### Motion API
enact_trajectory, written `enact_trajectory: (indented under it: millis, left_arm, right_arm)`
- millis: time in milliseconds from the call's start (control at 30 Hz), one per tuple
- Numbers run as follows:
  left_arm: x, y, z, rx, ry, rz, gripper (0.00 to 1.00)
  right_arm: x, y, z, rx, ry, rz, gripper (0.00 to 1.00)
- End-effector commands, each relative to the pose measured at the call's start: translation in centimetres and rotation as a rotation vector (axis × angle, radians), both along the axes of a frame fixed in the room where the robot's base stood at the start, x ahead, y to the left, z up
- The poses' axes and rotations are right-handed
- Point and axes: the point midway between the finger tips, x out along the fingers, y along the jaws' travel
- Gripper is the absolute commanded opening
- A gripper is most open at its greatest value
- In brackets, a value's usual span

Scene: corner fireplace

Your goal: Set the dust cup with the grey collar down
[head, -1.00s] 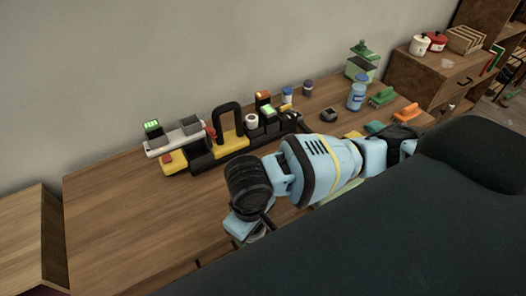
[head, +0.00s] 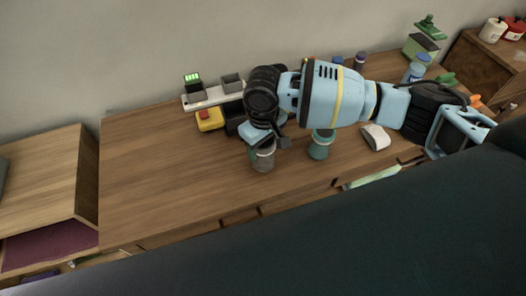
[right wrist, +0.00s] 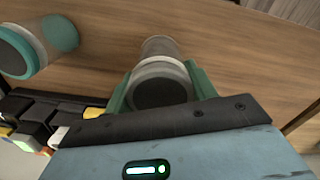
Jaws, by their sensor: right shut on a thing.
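The dust cup with the grey collar (head: 263,160) is a clear, greyish cup below my right gripper (head: 265,143) in the head view. In the right wrist view the same cup (right wrist: 157,68) sits between the green fingers of my right gripper (right wrist: 160,86), which is shut on it around its collar. The cup is over the wooden desk (head: 170,185); I cannot tell whether its base touches the top. A second dust cup with a teal collar (head: 320,146) stands to its right. It also shows at the upper left of the right wrist view (right wrist: 38,48). My left gripper is not in view.
A charger strip (head: 212,95) with a green-lit battery (head: 193,82) and a yellow block (head: 210,122) lies behind, partly hidden by my arm. A white mouse-shaped thing (head: 375,137) lies right of the teal-collared cup. The desk's left part is clear.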

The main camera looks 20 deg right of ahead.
Motion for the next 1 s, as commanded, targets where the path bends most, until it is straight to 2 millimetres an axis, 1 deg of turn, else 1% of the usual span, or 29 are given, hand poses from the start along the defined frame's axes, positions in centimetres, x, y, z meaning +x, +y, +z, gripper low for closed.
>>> enact_trajectory:
  millis: [67,133,333,400,767,800,933,967,1000]
  left_arm:
    - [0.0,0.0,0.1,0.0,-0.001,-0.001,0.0]
    - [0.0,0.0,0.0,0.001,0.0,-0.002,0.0]
    - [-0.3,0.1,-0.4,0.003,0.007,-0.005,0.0]
    - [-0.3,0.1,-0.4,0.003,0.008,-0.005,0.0]
    - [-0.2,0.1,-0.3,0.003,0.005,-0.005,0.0]
    - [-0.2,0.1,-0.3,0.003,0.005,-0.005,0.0]
    - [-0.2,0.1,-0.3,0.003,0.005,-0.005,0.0]
    - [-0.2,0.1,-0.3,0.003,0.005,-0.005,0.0]
    - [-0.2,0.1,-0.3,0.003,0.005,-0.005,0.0]
  right_arm:
    - [0.0,0.0,0.0,0.0,-0.001,0.0,0.32]
    - [0.0,0.0,-0.4,-0.001,0.0,0.0,0.32]
    - [-0.1,-0.1,-3.0,-0.003,0.001,-0.001,0.32]
    - [0.0,-0.1,-3.5,-0.002,0.0,-0.002,0.32]
    - [0.0,0.0,-3.7,0.0,-0.001,-0.002,0.32]
    - [0.0,0.0,-3.7,-0.001,-0.002,-0.002,0.59]
    - [0.0,0.0,-3.7,-0.001,-0.002,-0.001,0.76]
    - [0.0,0.0,-3.7,-0.001,-0.002,-0.001,0.78]
    - [0.0,0.0,-3.7,-0.001,-0.002,-0.001,0.78]
